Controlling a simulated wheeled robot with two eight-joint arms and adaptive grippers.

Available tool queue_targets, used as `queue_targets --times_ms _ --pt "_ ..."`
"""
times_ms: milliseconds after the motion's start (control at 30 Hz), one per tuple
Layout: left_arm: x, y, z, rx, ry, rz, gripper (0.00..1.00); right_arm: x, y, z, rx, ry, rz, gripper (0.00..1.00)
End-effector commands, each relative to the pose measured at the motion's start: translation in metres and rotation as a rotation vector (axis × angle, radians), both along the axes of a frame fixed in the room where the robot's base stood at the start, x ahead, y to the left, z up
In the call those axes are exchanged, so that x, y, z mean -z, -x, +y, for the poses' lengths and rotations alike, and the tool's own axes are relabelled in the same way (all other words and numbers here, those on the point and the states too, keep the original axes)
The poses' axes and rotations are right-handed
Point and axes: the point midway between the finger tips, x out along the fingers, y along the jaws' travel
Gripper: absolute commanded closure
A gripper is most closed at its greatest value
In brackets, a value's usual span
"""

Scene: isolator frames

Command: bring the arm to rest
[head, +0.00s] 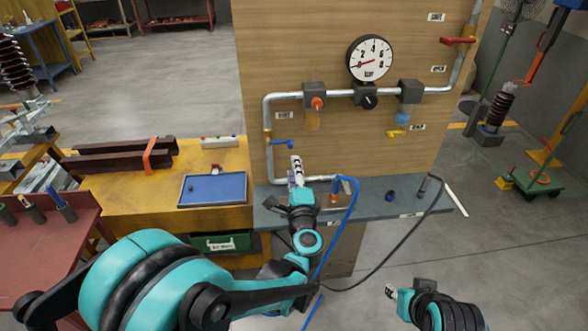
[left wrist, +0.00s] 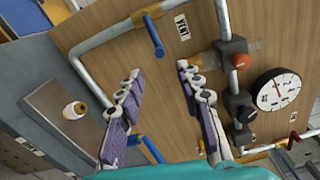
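My left gripper (head: 297,168) is raised in front of the wooden panel (head: 330,60), just above the grey shelf (head: 385,192). In the left wrist view its two fingers (left wrist: 159,72) are spread apart with nothing between them. A blue lever (head: 283,143) on the pipe is close to the fingers in the head view; it also shows beyond them in the left wrist view (left wrist: 153,36), apart from both. My right gripper (head: 392,293) is low at the bottom right, over the floor and away from the panel. Its fingers are too small to judge.
The panel carries a gauge (head: 370,59), a grey pipe (head: 330,94), several valves and a red handle (head: 458,40). A blue hose (head: 347,225) and a dark cable (head: 395,250) hang from the shelf. A yellow bench (head: 130,200) with a blue tray (head: 213,204) stands left.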

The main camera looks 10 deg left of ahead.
Motion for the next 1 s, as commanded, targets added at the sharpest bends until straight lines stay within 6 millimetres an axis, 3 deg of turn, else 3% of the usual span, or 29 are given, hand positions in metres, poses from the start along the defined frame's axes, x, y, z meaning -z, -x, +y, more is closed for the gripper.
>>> queue_targets --times_ms 233,367,500,633,767,933,967,1000 --pt "-0.003 0.000 0.000 0.007 -0.026 0.001 0.64 0.000 0.000 0.000 0.000 0.000 0.000 0.64" --pt "-0.027 0.002 -0.006 0.068 -0.258 0.014 0.64 0.000 0.000 0.000 0.000 0.000 0.000 0.64" --pt "-0.066 0.013 -0.022 0.185 -0.826 0.038 0.64 0.000 0.000 0.000 0.000 0.000 0.000 0.64" --pt "-0.082 0.034 -0.041 0.292 -1.475 0.058 0.64 0.000 0.000 0.000 0.000 0.000 0.000 0.64" --pt "-0.070 0.064 -0.051 0.394 -2.128 0.058 0.64 0.000 0.000 0.000 0.000 0.000 0.000 0.64" --pt "-0.025 0.116 -0.039 0.580 -2.959 -0.021 0.64 0.000 0.000 0.000 0.000 0.000 0.000 0.64" --pt "-0.014 0.127 -0.034 -0.617 3.060 0.050 0.64 0.000 0.000 0.000 0.000 0.000 0.000 0.64" --pt "0.000 0.143 -0.025 -0.607 2.866 0.091 0.64 0.000 0.000 0.000 0.000 0.000 0.000 0.64"
